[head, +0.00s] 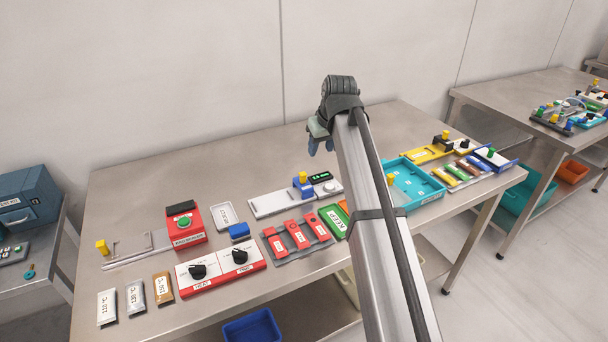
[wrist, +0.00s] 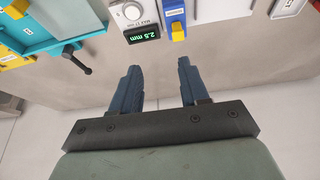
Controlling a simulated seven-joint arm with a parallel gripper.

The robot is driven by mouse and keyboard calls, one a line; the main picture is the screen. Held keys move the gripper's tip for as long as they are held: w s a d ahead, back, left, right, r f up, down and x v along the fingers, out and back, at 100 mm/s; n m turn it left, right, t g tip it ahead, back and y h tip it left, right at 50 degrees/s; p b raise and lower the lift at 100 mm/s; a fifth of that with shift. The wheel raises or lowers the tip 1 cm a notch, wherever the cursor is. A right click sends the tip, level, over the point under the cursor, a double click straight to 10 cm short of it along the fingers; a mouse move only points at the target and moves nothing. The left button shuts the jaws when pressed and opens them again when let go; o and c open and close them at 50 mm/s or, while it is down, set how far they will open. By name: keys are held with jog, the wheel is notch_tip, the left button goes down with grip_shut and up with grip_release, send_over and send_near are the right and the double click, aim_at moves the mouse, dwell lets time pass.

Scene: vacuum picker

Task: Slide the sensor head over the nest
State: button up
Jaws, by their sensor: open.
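A white rail unit (head: 268,204) lies on the steel table near its middle. A blue block with a yellow knob, apparently the sensor head (head: 302,188), sits on it beside a green-lit display (head: 320,177). In the wrist view the blue block (wrist: 175,14) is at the top, next to a display reading 2.5 mm (wrist: 143,34). I cannot clearly make out a nest on the white unit. My gripper (head: 321,146) is open and empty, above the table; in the wrist view its blue fingers (wrist: 157,68) point toward the unit, apart from it.
A teal tray (head: 420,192) stands right of the unit, partly behind my arm. Red clamp-like pieces (head: 297,235), a blue block (head: 239,231) and a white tray (head: 227,215) lie in front and to the left. The table behind the unit is clear.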

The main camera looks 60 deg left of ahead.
aim_at(303, 175)
jog(key=shift+g, duration=0.3)
jog(key=s+x, duration=0.1)
jog(key=x, duration=0.8)
jog(key=s+x, duration=0.1)
jog(key=x, duration=0.3)
jog(key=shift+s+f, duration=0.25)
jog(key=shift+s, duration=0.1)
jog(key=shift+c, duration=0.3)
grip_shut()
